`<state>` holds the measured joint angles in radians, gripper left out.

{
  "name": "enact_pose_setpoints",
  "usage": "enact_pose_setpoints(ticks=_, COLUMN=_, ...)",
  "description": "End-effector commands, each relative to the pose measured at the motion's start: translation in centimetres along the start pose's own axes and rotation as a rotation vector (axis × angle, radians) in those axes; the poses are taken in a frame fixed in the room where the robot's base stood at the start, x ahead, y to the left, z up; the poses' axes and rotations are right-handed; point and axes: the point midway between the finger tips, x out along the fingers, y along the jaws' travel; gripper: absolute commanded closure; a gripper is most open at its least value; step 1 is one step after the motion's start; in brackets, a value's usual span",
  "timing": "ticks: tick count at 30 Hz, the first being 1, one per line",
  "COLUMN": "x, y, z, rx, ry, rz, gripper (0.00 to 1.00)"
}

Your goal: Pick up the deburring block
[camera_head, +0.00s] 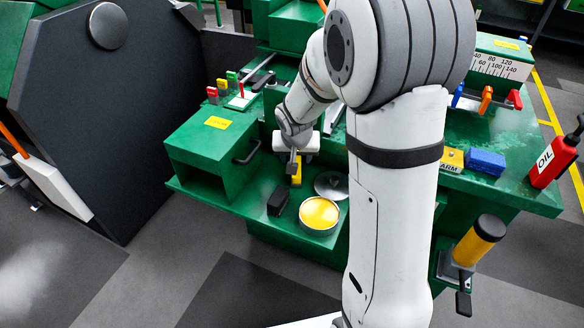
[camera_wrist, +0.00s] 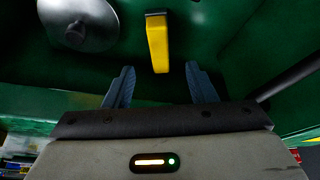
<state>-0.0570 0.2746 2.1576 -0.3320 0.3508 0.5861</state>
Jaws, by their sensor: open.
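A slim yellow block (camera_head: 297,172) with a dark end stands on the green shelf below my gripper (camera_head: 294,158); it may be the deburring block. In the wrist view the yellow block (camera_wrist: 158,42) lies just ahead of the gap between the fingers of my gripper (camera_wrist: 160,82). The fingers are apart, with nothing visibly held between them. In the head view my wrist partly hides the block. A black block (camera_head: 277,201) and a blue block (camera_head: 486,161) also show; no label tells which is the deburring block.
An open round tin with yellow contents (camera_head: 319,213) and its grey lid (camera_head: 331,185) lie right of the block. A green box with a handle (camera_head: 205,165) stands to the left. A red oil bottle (camera_head: 555,160) stands far right. The shelf's front edge is close.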

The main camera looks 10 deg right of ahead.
Motion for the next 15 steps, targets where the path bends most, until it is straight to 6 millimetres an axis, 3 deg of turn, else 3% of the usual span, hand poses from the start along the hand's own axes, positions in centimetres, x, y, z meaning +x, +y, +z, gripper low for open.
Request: enact_pose_setpoints(ticks=15, x=6.7, y=0.1, z=0.5, rx=0.000, ry=-0.002, rz=-0.001, gripper=0.49)
